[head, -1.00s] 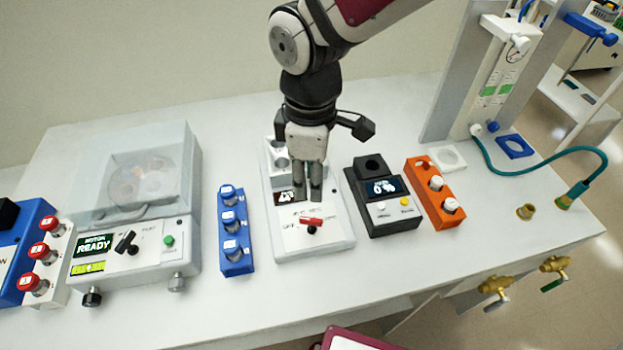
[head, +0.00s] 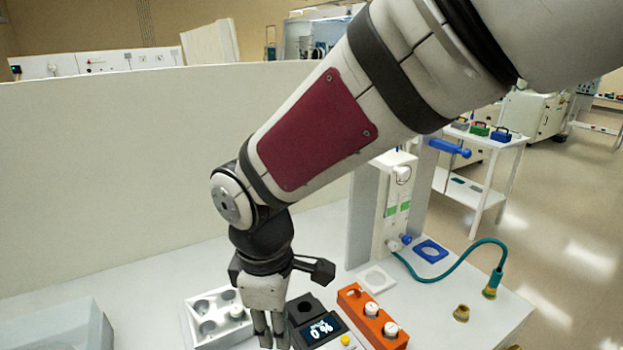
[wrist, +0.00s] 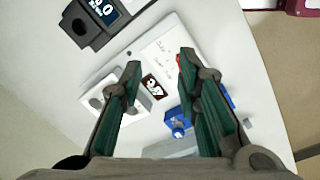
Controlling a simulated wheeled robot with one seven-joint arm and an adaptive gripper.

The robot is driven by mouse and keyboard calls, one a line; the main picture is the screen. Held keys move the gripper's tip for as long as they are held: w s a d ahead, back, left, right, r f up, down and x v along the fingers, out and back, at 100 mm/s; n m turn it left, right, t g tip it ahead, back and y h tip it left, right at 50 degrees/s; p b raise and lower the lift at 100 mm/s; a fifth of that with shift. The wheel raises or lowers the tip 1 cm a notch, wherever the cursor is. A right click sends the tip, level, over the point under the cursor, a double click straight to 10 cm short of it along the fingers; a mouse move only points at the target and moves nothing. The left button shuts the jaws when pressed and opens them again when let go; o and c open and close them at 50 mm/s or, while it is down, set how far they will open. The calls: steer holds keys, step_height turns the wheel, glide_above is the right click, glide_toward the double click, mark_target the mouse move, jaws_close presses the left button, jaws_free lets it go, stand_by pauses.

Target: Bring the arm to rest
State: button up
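My gripper (head: 270,341) hangs pointing down over the bench in the head view, its fingertips near the bottom edge. In the wrist view my gripper (wrist: 160,66) has its two green-padded fingers well apart, with nothing held between them. The gripper looks clear above this device; the exact height is hard to tell. My arm reaches in from the upper right of the head view.
A dark device with a lit display (head: 304,309) and an orange rack with white-capped vials (head: 382,336) stand right of the gripper. A tall stand (head: 372,215) with a teal hose (head: 450,276) is farther right.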

steer(key=d+r+m+t, duration=0.1)
steer(key=d+r+m, duration=0.3)
steer(key=d, duration=0.3)
steer(key=d+r+m+t, duration=0.1)
steer(key=d+r+m, duration=0.3)
steer(key=d, duration=0.3)
steer(key=s+d+r+m+t, duration=0.2)
steer(key=s+d+r+m, duration=0.2)
steer(key=s+d+m, duration=0.4)
steer(key=d+m, duration=0.1)
steer(key=d, duration=0.2)
steer(key=shift+s+r+t, duration=0.15)
steer(key=shift+r+t, duration=0.15)
